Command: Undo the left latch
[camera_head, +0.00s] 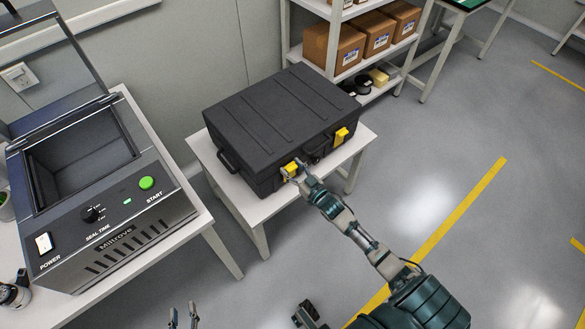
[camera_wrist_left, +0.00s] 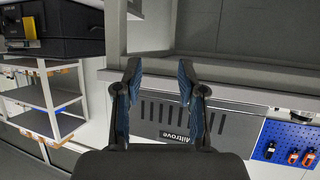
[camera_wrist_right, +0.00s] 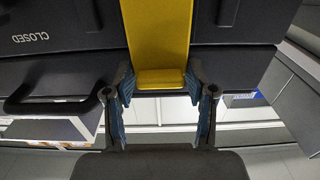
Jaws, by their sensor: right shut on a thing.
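A black case (camera_head: 280,115) lies closed on a small white table. Its front carries two yellow latches, the left latch (camera_head: 291,167) and the right latch (camera_head: 340,137). My right gripper (camera_head: 290,173) is at the left latch. In the right wrist view the left latch (camera_wrist_right: 160,40) runs down between the fingers (camera_wrist_right: 160,80), which are shut on its lower end. The word "CLOSED" shows upside down beside it. My left gripper (camera_head: 183,316) is open and empty at the bottom edge; in the left wrist view its fingers (camera_wrist_left: 161,78) stand apart.
A sealing machine (camera_head: 170,210) with a raised lid stands on the white bench at left. The case's front handle (camera_head: 318,155) lies between the latches. A shelf with cardboard boxes (camera_head: 335,46) stands behind. The floor at right is clear.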

